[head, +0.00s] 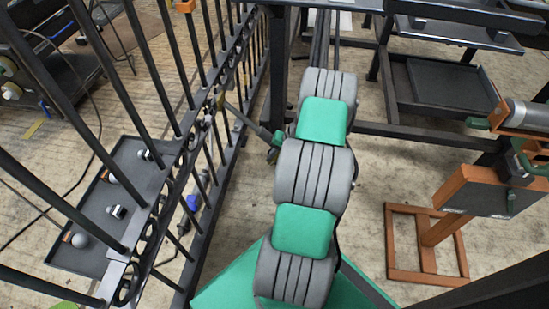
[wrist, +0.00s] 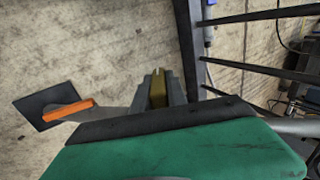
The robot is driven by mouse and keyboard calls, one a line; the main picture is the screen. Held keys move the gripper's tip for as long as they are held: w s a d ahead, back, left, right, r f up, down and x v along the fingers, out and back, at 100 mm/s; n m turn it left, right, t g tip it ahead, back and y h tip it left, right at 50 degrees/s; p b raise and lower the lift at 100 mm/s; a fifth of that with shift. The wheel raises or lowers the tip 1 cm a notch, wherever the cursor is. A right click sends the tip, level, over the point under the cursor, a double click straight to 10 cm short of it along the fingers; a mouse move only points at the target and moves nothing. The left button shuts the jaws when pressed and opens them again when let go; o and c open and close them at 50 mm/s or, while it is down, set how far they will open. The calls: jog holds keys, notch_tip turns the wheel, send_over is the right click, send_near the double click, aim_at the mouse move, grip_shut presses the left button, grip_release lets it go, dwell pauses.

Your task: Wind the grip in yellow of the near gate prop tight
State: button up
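In the wrist view my gripper (wrist: 158,91) reaches away from its green body. Its two grey fingers lie close along both sides of a dull yellow grip (wrist: 158,88), with no clear gap, so it looks shut on it. How tight the grip is wound cannot be seen. The black barred gate (head: 190,125) fills the left of the head view, and its dark bars (wrist: 255,68) show at the upper right of the wrist view.
A dark tray (head: 85,262) with small parts lies behind the gate bars. An orange stand (head: 425,240) with a grey cylinder is at right. A black table frame (head: 390,110) stands behind my arm. An orange piece (wrist: 70,111) shows left of my fingers.

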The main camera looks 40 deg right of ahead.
grip_shut()
jog(key=shift+r+p, duration=0.15)
jog(key=shift+p, duration=0.2)
jog(key=shift+g+h+p, duration=0.55)
jog(key=shift+g+h, duration=0.15)
jog(key=shift+g, duration=0.2)
jog(key=g+h, duration=0.2)
jog(key=g, duration=0.1)
jog(key=shift+f+h, duration=0.2)
jog(key=shift+h, duration=0.1)
jog(key=shift+g+h+b, duration=0.35)
jog(key=shift+g+h, duration=0.45)
jog(key=shift+g, duration=0.3)
